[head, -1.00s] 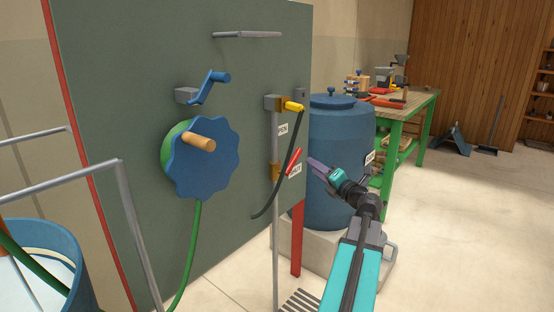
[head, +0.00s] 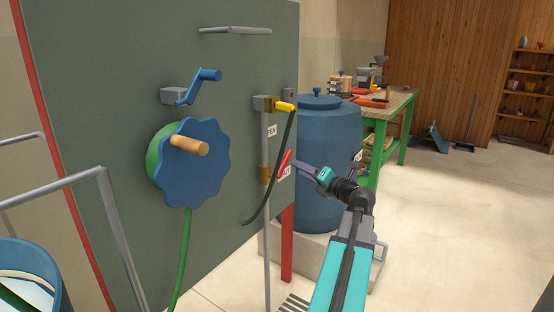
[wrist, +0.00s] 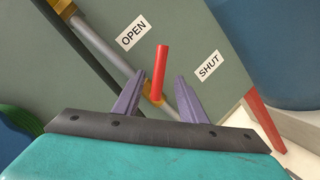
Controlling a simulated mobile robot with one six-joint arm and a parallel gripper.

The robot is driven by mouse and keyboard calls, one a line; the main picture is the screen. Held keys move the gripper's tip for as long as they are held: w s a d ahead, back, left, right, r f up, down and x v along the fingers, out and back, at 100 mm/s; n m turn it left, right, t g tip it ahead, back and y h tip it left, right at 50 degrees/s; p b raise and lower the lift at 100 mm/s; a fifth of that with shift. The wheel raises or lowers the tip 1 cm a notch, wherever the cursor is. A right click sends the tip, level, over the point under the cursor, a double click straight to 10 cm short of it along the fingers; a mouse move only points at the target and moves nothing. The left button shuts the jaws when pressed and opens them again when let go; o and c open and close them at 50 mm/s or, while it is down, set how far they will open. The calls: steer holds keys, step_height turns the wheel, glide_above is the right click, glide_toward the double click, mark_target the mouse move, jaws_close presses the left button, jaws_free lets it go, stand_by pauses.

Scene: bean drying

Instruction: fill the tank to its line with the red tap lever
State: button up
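The red tap lever (head: 285,163) sits on a brass fitting of a grey pipe on the green panel, beside a label partly hidden in the head view. In the wrist view the lever (wrist: 160,72) stands between the OPEN label (wrist: 133,33) and the SHUT label (wrist: 209,65). My gripper (head: 296,166) is at the lever. Its two purple fingers (wrist: 158,78) are apart, one on each side of the lever; I cannot tell whether either touches it. An open blue tub (head: 35,262) is cut off at lower left; no fill line is visible.
A blue wheel (head: 195,175) with a wooden knob, a blue crank (head: 200,86) and a yellow-handled valve (head: 284,106) with a black hose share the panel. A lidded blue barrel (head: 322,200) stands behind my gripper. The floor at right is clear.

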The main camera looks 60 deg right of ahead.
steer(key=b+x, duration=0.2)
steer(key=x, duration=1.1)
steer(key=shift+w, duration=0.25)
jaws_close()
